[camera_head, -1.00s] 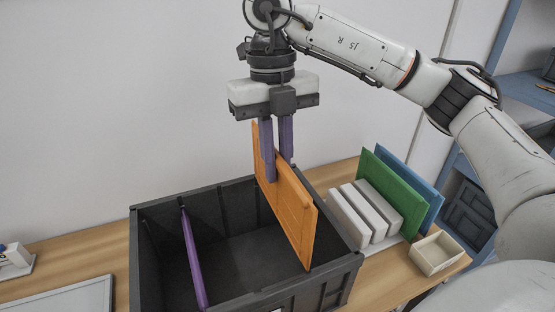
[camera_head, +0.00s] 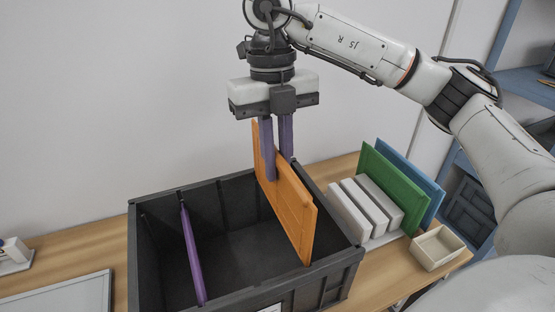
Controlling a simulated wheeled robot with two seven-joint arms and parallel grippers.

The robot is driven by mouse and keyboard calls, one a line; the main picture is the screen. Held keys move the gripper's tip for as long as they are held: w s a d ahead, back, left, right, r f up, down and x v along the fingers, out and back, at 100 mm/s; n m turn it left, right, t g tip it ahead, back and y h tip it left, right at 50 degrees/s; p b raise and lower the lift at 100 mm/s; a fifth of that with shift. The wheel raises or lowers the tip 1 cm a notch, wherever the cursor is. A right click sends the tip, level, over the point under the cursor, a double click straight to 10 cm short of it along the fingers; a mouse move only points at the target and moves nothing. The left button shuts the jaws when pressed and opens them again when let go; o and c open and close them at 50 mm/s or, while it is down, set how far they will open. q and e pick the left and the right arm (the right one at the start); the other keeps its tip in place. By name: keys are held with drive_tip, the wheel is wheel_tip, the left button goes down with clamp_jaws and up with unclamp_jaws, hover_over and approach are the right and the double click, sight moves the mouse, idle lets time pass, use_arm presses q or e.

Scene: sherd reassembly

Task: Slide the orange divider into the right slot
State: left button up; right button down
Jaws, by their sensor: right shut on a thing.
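A purple divider (camera_head: 192,254) stands across the left part of the bin. My left gripper is not in view.
Right of the bin, a rack holds white blocks (camera_head: 365,212), a green panel (camera_head: 396,188) and a blue panel (camera_head: 425,183). A small cream tray (camera_head: 437,250) is beside them. A grey flat board (camera_head: 62,300) lies at left. The bin's middle is free.

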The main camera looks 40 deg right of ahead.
sight(279, 217)
drive_tip(key=shift+f+b, duration=2.7)
drive_tip(key=shift+f, duration=1.3)
